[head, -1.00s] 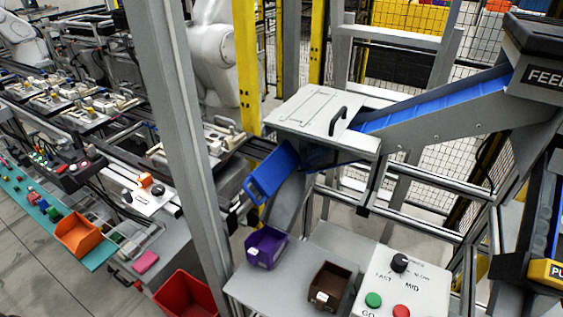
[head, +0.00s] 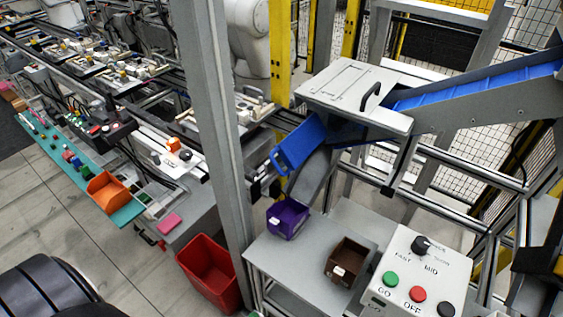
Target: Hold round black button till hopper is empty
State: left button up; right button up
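A round black button (head: 446,309) sits at the lower right of a white control box (head: 400,268), at the picture's bottom edge. Beside it are a red OFF button (head: 418,293) and a green GO button (head: 390,279). A black knob (head: 421,244) with speed labels is above them. A blue inclined conveyor (head: 480,85) runs from the upper right down to a grey cover (head: 352,92). The hopper at its upper end is outside the view, so its contents are hidden. Neither gripper is in view.
A blue chute (head: 298,143) hangs above a purple bin (head: 287,221). A brown bin (head: 347,263) stands on the grey table (head: 290,258). A red bin (head: 210,272) is on the floor left of a grey post (head: 222,150). A dark rounded shape fills the lower left corner.

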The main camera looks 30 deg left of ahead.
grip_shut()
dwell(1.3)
